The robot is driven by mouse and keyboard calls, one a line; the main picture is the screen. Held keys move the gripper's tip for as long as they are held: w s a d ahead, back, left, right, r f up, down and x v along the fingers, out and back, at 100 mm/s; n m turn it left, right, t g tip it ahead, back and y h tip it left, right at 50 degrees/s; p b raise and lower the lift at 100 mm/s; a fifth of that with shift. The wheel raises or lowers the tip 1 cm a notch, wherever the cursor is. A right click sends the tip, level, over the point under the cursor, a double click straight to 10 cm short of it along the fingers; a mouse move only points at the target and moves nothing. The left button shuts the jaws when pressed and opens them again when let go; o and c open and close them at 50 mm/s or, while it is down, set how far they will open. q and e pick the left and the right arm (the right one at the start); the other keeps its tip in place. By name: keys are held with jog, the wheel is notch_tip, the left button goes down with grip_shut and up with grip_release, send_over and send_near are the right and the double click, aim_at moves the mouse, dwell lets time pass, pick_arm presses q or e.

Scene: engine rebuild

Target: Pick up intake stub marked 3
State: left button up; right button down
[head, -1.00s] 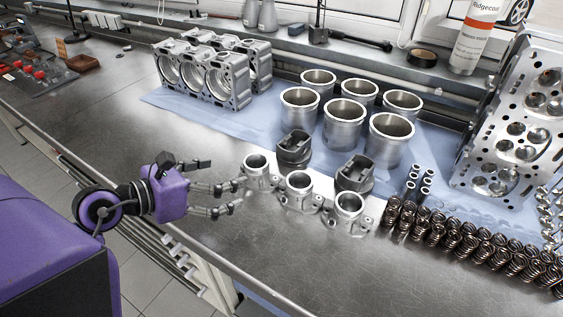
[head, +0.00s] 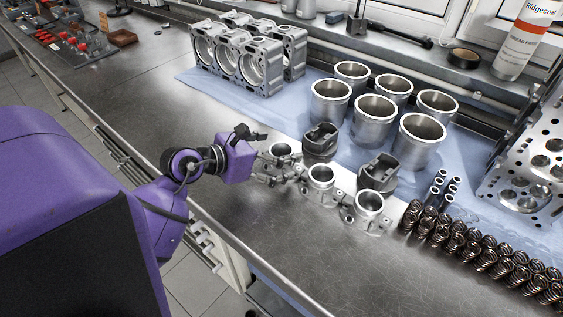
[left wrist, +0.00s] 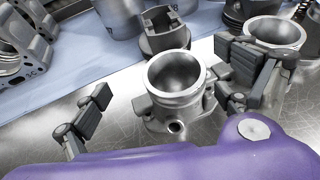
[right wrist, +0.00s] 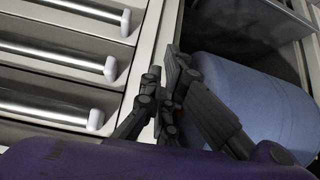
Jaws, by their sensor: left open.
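Three grey metal intake stubs stand in a row on the bench in the head view: a left one (head: 281,152), a middle one (head: 321,180) and a right one (head: 369,208). I cannot read any number on them. My left gripper (head: 279,170) is open at the left stub. In the left wrist view, that stub (left wrist: 176,92) stands upright between the spread fingers (left wrist: 168,92), with gaps to both pads. The middle stub (left wrist: 276,36) is just beyond the right finger. My right gripper (right wrist: 164,88) appears shut and empty, low beside drawers.
Pistons (head: 320,140) and cylinder liners (head: 374,120) stand close behind the stubs. An engine block (head: 240,58) is at the back, valve springs (head: 480,246) at the right. The bench front (head: 290,240) is clear. A blue drum (right wrist: 255,100) is near my right gripper.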

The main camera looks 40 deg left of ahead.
pick_arm(q)
jog(key=c, duration=2.1)
jog(key=shift+c, duration=0.2)
